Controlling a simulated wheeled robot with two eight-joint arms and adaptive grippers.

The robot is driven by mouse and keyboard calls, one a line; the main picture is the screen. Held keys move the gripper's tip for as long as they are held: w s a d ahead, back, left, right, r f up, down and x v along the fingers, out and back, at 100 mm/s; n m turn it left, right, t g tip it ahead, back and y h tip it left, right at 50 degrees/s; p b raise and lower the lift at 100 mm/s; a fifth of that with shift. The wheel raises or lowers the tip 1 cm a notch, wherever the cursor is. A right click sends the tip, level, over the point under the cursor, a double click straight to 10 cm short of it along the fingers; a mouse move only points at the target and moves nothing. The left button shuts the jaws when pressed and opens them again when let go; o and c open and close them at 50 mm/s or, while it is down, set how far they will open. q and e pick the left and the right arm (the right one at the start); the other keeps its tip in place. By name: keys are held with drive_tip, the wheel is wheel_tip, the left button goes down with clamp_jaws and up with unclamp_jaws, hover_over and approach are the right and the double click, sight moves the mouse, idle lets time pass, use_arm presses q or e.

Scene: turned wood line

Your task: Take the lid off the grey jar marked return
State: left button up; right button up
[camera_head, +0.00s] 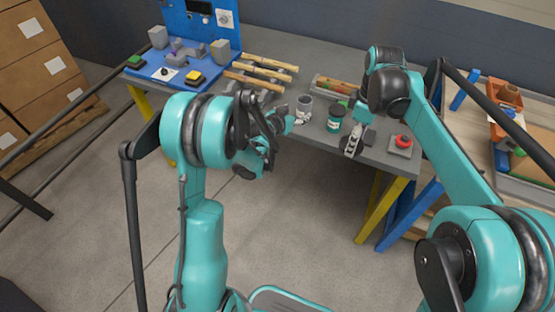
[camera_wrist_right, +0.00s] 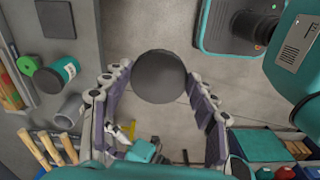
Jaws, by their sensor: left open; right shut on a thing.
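The small grey jar (camera_head: 305,104) stands on the grey table near its front edge, and it also shows in the right wrist view (camera_wrist_right: 70,109). Its marking is too small to read. My right gripper (camera_head: 352,145) is shut on a round dark grey lid (camera_wrist_right: 161,77), whose flat disc shows between the fingers. It holds the lid near the table's front edge, to the right of the jars and apart from the grey jar. My left gripper (camera_head: 283,128) is open and empty, just left of the grey jar; its inner fingers are partly hidden by its own arm.
A teal jar (camera_head: 335,119) with a white label stands right of the grey jar. A red button (camera_head: 401,142) on a grey base lies to the right. A blue stand (camera_head: 195,35) holds blocks. The floor in front is clear.

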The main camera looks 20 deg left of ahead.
use_arm(q)
drive_tip(key=s+d+r+g, duration=0.1)
drive_tip(key=s+d+r, duration=0.3)
drive_tip(key=s+r, duration=0.25)
drive_tip(key=s+d+r+n+g+y, duration=0.1)
drive_tip(key=s+g, duration=0.3)
drive_tip(key=s, duration=2.5)
drive_tip(key=shift+d+g+y, duration=0.4)
drive_tip(key=shift+d, duration=0.1)
